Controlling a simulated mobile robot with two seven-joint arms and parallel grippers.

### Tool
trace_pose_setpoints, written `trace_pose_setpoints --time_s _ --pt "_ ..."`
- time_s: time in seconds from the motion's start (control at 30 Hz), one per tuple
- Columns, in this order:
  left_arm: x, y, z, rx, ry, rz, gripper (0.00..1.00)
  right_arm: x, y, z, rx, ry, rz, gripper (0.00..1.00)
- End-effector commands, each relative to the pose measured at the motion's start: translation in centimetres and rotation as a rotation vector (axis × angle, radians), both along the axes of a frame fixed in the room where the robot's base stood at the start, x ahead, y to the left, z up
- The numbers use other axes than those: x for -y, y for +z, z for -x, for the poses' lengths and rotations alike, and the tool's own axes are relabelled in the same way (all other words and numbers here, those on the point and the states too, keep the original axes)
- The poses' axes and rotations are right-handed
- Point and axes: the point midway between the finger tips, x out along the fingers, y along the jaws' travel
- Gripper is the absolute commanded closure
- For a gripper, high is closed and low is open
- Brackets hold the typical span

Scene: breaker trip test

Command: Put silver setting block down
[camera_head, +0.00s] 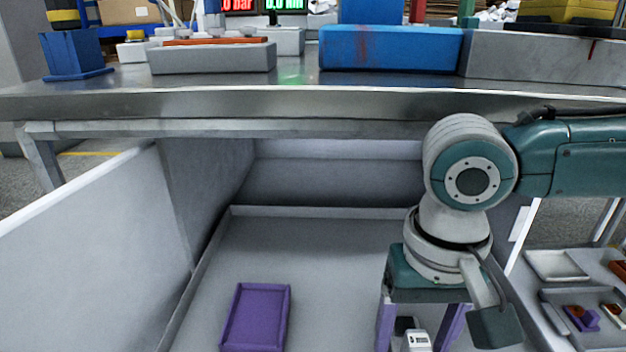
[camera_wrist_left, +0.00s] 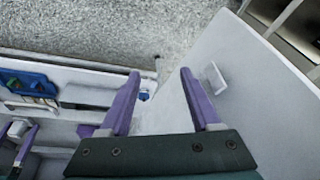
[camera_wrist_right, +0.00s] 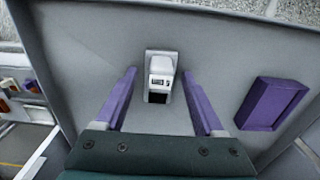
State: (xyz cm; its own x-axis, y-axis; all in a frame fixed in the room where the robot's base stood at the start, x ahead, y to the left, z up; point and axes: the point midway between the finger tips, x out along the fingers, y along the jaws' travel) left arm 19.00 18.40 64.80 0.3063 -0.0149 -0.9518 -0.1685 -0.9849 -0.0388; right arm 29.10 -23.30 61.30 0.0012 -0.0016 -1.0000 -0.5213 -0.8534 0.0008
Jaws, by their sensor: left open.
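The silver setting block (camera_wrist_right: 161,72) is a pale block with a small marked panel and a dark lower end. It appears to stand on the grey floor of the bin below the bench. My right gripper (camera_wrist_right: 160,88) is open above it, with a purple finger on each side and gaps visible between. In the head view the block (camera_head: 416,341) shows partly between the fingers of the right gripper (camera_head: 419,325), cut by the lower edge. My left gripper (camera_wrist_left: 155,95) is open and empty in the left wrist view; the head view does not show it.
A purple tray (camera_head: 257,318) lies in the bin, left of the block. The bin's left wall (camera_head: 90,240) and the steel bench (camera_head: 300,102) bound the space. Small trays with parts (camera_head: 585,318) stand at the right. The bin floor (camera_head: 330,260) is otherwise mostly clear.

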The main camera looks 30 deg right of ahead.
Motion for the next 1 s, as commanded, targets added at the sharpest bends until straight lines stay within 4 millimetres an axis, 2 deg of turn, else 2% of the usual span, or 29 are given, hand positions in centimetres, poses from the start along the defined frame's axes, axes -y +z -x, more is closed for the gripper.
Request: trace_pose_setpoints --time_s 0.37,0.47,0.8,1.0 --pt "0.2 0.0 0.0 0.0 0.006 0.008 0.36 0.1 0.4 0.0 0.001 -0.001 0.001 0.21" --pt "0.3 1.2 0.0 -0.001 0.007 0.011 0.36 0.0 2.1 0.0 0.001 -0.001 0.001 0.21" --pt "0.3 5.6 0.0 -0.001 0.007 0.011 0.36 0.0 9.7 -0.1 0.003 0.0 -0.001 0.21" --pt "0.2 6.6 0.0 0.0 0.005 0.007 0.36 0.0 12.0 0.0 0.001 -0.001 -0.001 0.21"
